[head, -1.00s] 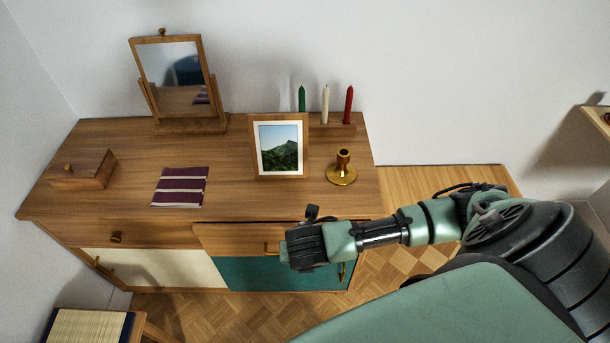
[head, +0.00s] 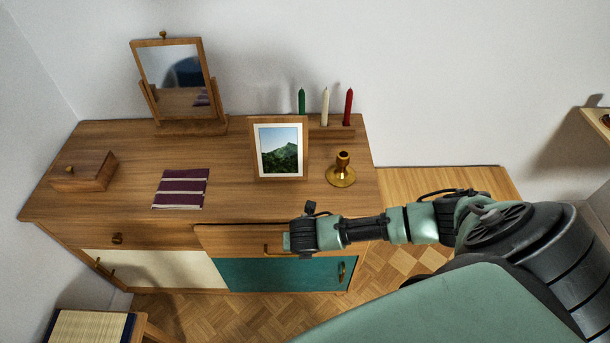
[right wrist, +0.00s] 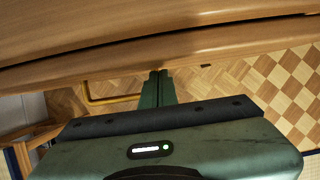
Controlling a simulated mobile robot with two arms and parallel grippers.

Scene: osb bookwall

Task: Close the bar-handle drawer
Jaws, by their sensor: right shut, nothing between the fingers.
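The bar-handle drawer (head: 225,239) is the wooden drawer at the right of the dresser's top row. It seems to stand slightly out, with a dark gap along its top in the right wrist view. Its brass bar handle (head: 266,250) is partly hidden by my right gripper (head: 287,242). In the right wrist view, the handle (right wrist: 105,98) is left of the fingers (right wrist: 157,80). The fingers are shut and empty, with their tips at the drawer front; I cannot tell whether they touch. My left gripper is not in view.
The dresser top (head: 240,204) carries a picture frame (head: 257,165), a brass candlestick (head: 341,172), candles, a mirror, a striped cloth and a wooden box. A knob drawer (head: 145,236) is at left. Below are a cream front (head: 170,268) and a teal door (head: 270,274).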

